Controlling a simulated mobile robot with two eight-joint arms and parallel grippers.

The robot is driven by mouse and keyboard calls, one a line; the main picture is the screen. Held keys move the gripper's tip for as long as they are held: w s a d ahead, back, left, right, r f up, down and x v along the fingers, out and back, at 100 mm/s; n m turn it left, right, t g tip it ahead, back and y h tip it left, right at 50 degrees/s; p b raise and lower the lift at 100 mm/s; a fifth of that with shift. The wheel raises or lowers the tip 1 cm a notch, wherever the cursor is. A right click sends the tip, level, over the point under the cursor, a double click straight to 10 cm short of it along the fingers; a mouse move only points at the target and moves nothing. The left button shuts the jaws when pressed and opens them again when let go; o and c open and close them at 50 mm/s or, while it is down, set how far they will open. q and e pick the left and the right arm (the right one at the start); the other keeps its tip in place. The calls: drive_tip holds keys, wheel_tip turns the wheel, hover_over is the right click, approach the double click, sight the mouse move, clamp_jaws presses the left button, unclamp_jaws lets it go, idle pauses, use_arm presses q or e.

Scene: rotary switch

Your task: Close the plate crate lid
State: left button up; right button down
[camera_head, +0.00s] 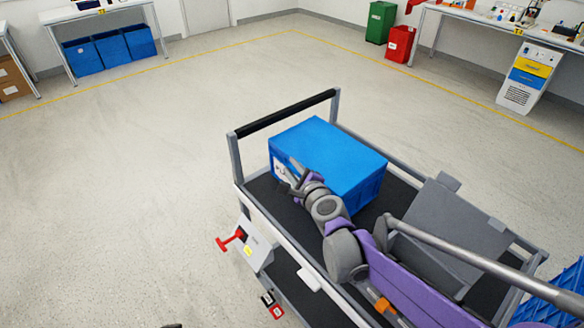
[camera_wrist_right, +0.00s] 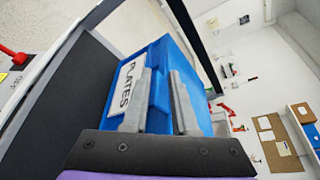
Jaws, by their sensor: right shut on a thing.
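The blue plate crate (camera_head: 350,185) stands on the cart. Its flat blue top (camera_head: 325,150) covers it, with no opening visible in the head view. In the right wrist view the blue crate (camera_wrist_right: 160,110) carries a white label reading PLATES (camera_wrist_right: 127,84). My right gripper (camera_head: 290,177) is at the crate's labelled left end, below the top edge. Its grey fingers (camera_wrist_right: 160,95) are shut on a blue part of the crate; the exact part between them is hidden. My left gripper is not clearly seen.
The cart has a dark deck (camera_head: 262,195), grey rails and a black push handle (camera_head: 285,115). A grey panel (camera_head: 450,225) is at its right end. A box with a red handle (camera_head: 230,240) hangs on its near side. The floor left of the cart is clear.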

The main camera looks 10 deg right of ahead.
drive_tip(key=shift+s+d+f, duration=0.1)
drive_tip(key=shift+f, duration=0.25)
drive_tip(key=c, duration=1)
unclamp_jaws()
drive_tip(key=shift+d, duration=0.1)
drive_tip(key=p+v, duration=0.1)
drive_tip(key=v, duration=0.9)
drive_tip(key=shift+s+r, duration=0.2)
drive_tip(key=shift+s, duration=0.1)
